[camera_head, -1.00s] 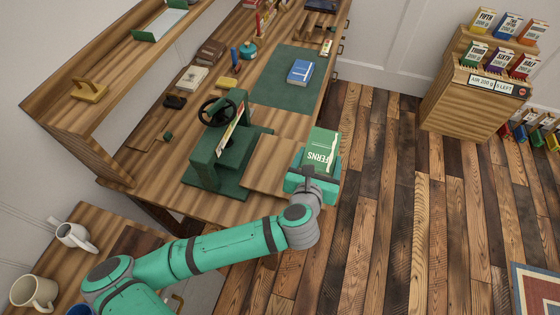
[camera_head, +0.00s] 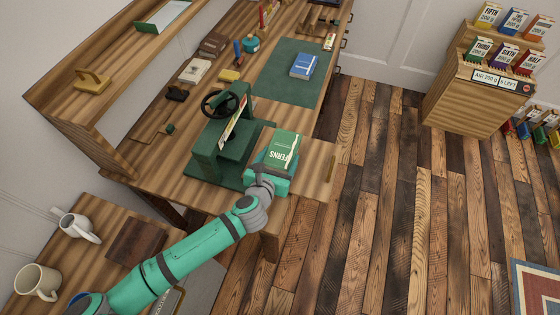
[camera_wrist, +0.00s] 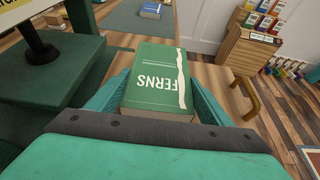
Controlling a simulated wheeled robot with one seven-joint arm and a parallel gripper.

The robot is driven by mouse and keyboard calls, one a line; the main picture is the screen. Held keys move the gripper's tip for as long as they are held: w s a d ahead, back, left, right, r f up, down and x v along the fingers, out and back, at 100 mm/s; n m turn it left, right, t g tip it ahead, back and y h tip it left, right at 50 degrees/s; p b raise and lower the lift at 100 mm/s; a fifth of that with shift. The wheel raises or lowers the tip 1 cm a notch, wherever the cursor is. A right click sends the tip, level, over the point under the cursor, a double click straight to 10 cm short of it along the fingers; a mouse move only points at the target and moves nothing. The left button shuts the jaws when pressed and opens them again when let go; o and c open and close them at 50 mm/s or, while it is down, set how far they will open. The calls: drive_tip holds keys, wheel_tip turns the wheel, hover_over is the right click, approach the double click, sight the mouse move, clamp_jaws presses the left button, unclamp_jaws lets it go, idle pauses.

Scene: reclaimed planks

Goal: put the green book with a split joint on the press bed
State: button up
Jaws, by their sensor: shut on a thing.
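The green book (camera_head: 284,146), titled FERNS, has a pale jagged line along one side of its cover. My gripper (camera_head: 270,172) is shut on it, over the front of the bench. In the wrist view the green book (camera_wrist: 158,80) sits between the two fingers of my gripper (camera_wrist: 163,100), cover up.
A blue book (camera_head: 303,65) lies on a green mat (camera_head: 275,88) farther back on the bench (camera_head: 170,170). A wooden board with a handle (camera_head: 318,165) is right of my gripper. Packet shelves (camera_head: 470,100) stand at the right wall.

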drive_tip(key=shift+d+f, duration=0.1)
drive_tip(key=shift+f, duration=1.1)
drive_tip(key=shift+f, duration=0.1)
drive_tip(key=o, duration=1.2)
drive_tip(key=v, duration=1.2)
